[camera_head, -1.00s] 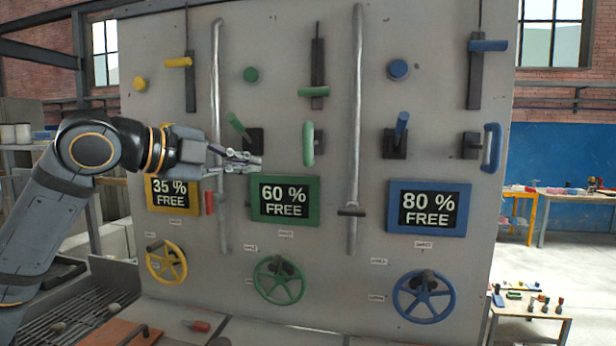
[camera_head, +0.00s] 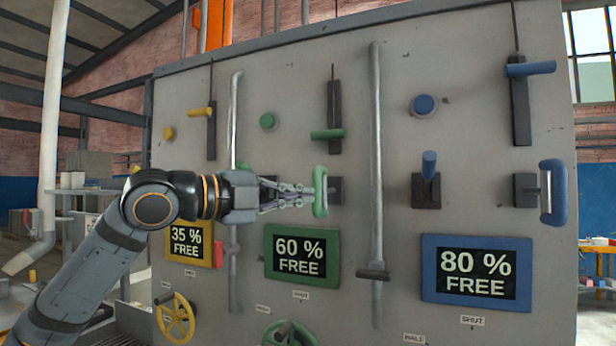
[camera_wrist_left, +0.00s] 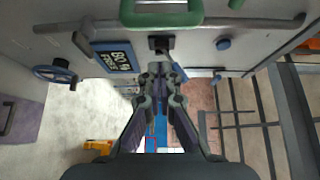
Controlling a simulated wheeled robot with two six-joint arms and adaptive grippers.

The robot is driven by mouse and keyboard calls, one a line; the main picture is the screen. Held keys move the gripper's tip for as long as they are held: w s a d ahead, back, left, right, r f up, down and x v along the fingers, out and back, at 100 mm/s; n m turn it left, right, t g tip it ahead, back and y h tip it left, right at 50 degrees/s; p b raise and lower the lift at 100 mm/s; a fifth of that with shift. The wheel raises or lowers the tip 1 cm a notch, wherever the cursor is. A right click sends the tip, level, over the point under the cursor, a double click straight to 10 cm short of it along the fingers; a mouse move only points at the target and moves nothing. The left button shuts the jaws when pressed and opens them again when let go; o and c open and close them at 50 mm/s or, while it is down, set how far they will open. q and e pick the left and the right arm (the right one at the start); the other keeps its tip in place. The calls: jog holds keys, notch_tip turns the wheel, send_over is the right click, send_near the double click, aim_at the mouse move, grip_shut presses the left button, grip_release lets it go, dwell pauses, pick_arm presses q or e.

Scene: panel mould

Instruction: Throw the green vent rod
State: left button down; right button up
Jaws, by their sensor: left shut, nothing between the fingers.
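A green loop-shaped handle (camera_head: 320,191) stands out from the grey panel beside a dark mounting plate (camera_head: 336,191). A green bar (camera_head: 327,135) crosses a dark vertical slide above it. I cannot tell for certain which green part is the vent rod. My left gripper (camera_head: 302,194) is shut and empty, its fingertips close to the loop handle's left side in the head view. Whether they touch cannot be told. In the left wrist view the loop handle (camera_wrist_left: 161,16) is at the top edge, above the shut fingers (camera_wrist_left: 160,70). A green lever (camera_head: 244,167) is mostly hidden behind the gripper.
A vertical metal pipe (camera_head: 376,160) stands right of the loop handle, and another (camera_head: 235,120) passes behind my gripper. A green-framed screen (camera_head: 302,254) reads 60 % FREE below. A blue lever (camera_head: 429,164) and blue loop handle (camera_head: 553,192) stick out further right.

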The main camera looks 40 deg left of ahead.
aim_at(320, 192)
pick_arm(q)
jog(key=shift+w+a+r+p, duration=0.1)
jog(key=shift+w+a+p, duration=0.2)
jog(key=shift+w, duration=0.35)
jog(key=shift+w+a+f+p, duration=0.1)
jog(key=shift+w+a+p, duration=0.15)
jog(key=shift+w, duration=0.35)
jog(key=shift+w+a+r+p, duration=0.1)
jog(key=shift+w+a+p, duration=0.15)
jog(key=shift+w, duration=0.4)
pick_arm(e)
jog(key=shift+s+d+r, duration=0.15)
jog(key=shift+s+r, duration=0.1)
jog(key=shift+r, duration=0.5)
jog(key=shift+s+d+r, duration=0.1)
jog(key=shift+s+r, duration=0.15)
jog(key=shift+r, duration=0.5)
